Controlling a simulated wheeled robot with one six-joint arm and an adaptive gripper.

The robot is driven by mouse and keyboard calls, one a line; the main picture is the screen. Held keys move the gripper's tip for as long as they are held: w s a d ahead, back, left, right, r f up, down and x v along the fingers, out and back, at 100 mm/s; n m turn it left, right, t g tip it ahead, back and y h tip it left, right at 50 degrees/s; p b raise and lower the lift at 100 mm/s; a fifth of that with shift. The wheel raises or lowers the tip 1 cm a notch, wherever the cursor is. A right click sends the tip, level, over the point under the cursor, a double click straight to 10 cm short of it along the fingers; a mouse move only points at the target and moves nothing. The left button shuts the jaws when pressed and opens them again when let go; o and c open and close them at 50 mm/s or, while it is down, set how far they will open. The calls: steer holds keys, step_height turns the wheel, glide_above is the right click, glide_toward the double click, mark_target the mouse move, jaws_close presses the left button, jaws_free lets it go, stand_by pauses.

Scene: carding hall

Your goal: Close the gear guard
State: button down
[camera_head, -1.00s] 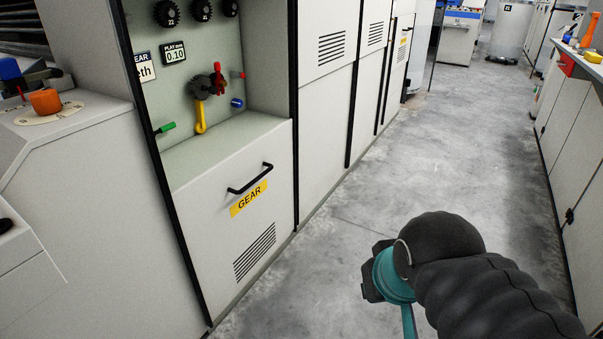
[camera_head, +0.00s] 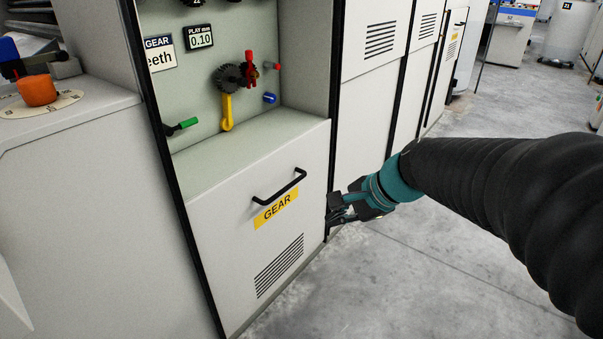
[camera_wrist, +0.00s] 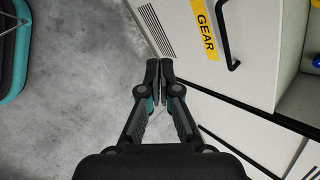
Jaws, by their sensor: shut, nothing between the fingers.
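The gear guard (camera_head: 225,215) is a pale grey panel with a black bar handle (camera_head: 279,187), a yellow GEAR label (camera_head: 276,209) and vent slots. It stands below an open recess with gears in view. In the wrist view the guard (camera_wrist: 185,45) fills the top right, with its label (camera_wrist: 205,30) and handle (camera_wrist: 226,40). My gripper (camera_head: 333,211) is shut and empty, near the guard's right edge, to the right of and slightly below the handle. In the wrist view my gripper (camera_wrist: 159,68) points toward the guard. I cannot tell whether it touches the panel.
The recess holds a dark gear (camera_head: 228,78), a yellow lever (camera_head: 227,112), a red part (camera_head: 250,72) and a green handle (camera_head: 182,126). An orange knob (camera_head: 37,90) sits on the left console. More grey cabinets (camera_head: 365,110) line the right. The concrete floor (camera_head: 400,265) is clear.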

steer(key=w+f+m+t+y+b, duration=0.1)
steer(key=w+f+m+y, duration=0.1)
steer(key=w+f+m, duration=0.45)
steer(key=w+f+m+t+y+b, duration=0.1)
steer(key=w+f+m+t+b, duration=0.15)
steer(key=w+m, duration=0.7)
steer(key=w+a+f+n, duration=0.3)
steer(key=w+a+f, duration=0.3)
steer(key=w, duration=0.2)
steer(key=shift+g, duration=0.35)
steer(key=shift+w+a+r, duration=0.1)
steer(key=shift+w+r, duration=0.1)
steer(key=shift+r, duration=0.85)
steer(key=shift+w+a+r, duration=0.1)
steer(key=shift+w+r, duration=0.1)
steer(key=shift+r, duration=0.85)
